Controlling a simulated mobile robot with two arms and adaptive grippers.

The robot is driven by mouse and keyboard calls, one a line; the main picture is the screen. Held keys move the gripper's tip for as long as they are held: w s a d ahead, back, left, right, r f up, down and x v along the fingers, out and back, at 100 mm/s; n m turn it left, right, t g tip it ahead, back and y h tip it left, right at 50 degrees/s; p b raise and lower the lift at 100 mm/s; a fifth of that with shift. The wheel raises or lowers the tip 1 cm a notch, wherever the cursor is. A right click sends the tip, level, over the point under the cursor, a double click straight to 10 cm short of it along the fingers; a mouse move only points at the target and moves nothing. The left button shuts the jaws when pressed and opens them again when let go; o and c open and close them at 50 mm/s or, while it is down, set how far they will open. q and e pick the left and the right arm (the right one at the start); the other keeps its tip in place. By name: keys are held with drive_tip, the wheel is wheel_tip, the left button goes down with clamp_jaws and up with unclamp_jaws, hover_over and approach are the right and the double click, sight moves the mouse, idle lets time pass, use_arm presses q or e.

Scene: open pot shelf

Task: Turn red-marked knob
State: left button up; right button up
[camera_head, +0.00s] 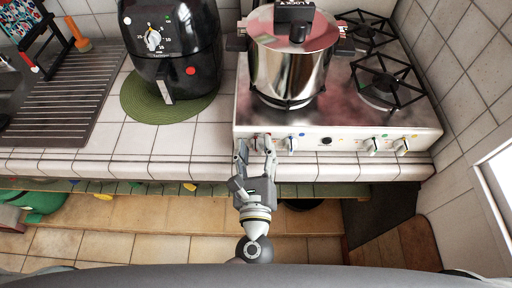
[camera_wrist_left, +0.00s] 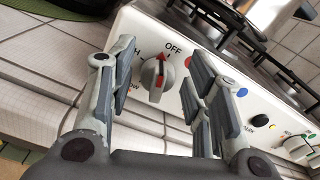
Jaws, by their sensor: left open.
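The red-marked knob (camera_wrist_left: 153,80) is a grey stove knob with a red pointer, and a red dot sits beside it on the white front panel. In the left wrist view its pointer is toward the OFF label. In the head view the knob (camera_head: 260,141) is small and partly hidden by my fingers. My left gripper (camera_head: 254,149) is open at the stove's front left. In the left wrist view its two fingers (camera_wrist_left: 161,75) stand on either side of the knob, with visible gaps. I cannot tell how deep the fingers reach. My right gripper is not in view.
A blue-marked knob (camera_head: 291,145) is just right of my gripper, with more knobs (camera_head: 402,147) farther right. A steel pot (camera_head: 291,68) stands on the stove (camera_head: 335,112). A black air fryer (camera_head: 176,50) stands on a green mat (camera_head: 130,98) at left. The tiled counter edge (camera_head: 120,165) runs along the front.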

use_arm(q)
drive_tip(key=shift+w, duration=0.2)
drive_tip(key=shift+c, duration=0.3)
drive_tip(key=c, duration=0.8)
drive_tip(key=shift+a+f+n, duration=0.1)
drive_tip(key=shift+a+n, duration=0.05)
drive_tip(key=shift+n, duration=1.3)
drive_tip(key=shift+a+f+n, duration=0.1)
drive_tip(key=shift+n, duration=1.35)
drive_tip(key=o, duration=0.9)
drive_tip(key=shift+c, duration=0.2)
